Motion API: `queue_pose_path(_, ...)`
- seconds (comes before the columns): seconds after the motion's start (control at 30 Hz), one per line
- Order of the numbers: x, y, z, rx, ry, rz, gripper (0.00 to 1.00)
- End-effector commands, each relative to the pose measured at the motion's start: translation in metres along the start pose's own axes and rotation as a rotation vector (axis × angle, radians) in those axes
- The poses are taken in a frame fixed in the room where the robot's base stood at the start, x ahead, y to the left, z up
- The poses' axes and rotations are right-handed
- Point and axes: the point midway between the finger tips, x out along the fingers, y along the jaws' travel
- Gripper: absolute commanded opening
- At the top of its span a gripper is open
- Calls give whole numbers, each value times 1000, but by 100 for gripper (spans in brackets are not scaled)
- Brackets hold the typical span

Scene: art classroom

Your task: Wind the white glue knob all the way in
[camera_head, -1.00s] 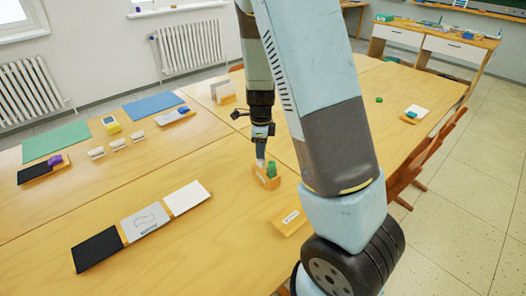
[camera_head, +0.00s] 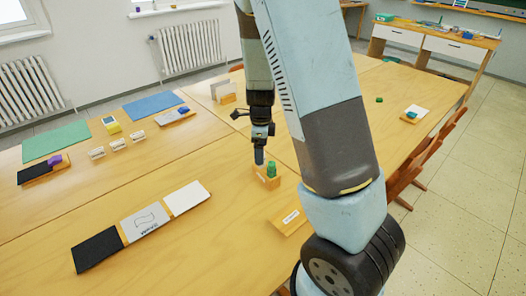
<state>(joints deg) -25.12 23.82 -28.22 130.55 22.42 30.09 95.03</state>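A small wooden block (camera_head: 267,181) stands on the table in the middle of the view, with a green knob (camera_head: 271,169) on its right side. My gripper (camera_head: 259,160) points straight down over the left part of this block, right beside the green knob. The white glue knob cannot be made out clearly; the spot under my fingertips is mostly hidden by them. The fingers are small and dark, and I cannot tell whether they are open or shut on anything.
A wooden piece with a white label (camera_head: 290,218) lies in front of the block. Black, grey and white panels (camera_head: 145,221) lie at front left. The table around the block is clear.

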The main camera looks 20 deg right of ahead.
Motion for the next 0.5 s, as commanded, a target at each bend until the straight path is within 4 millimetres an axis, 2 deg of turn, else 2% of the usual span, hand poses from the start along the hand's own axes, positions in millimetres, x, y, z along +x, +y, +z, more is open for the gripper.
queue_pose_path(0.3, -1, 0, 0, 0, 0, 0, 96)
queue_pose_path(0.5, -9, 0, 1, -2, -1, 0, 96)
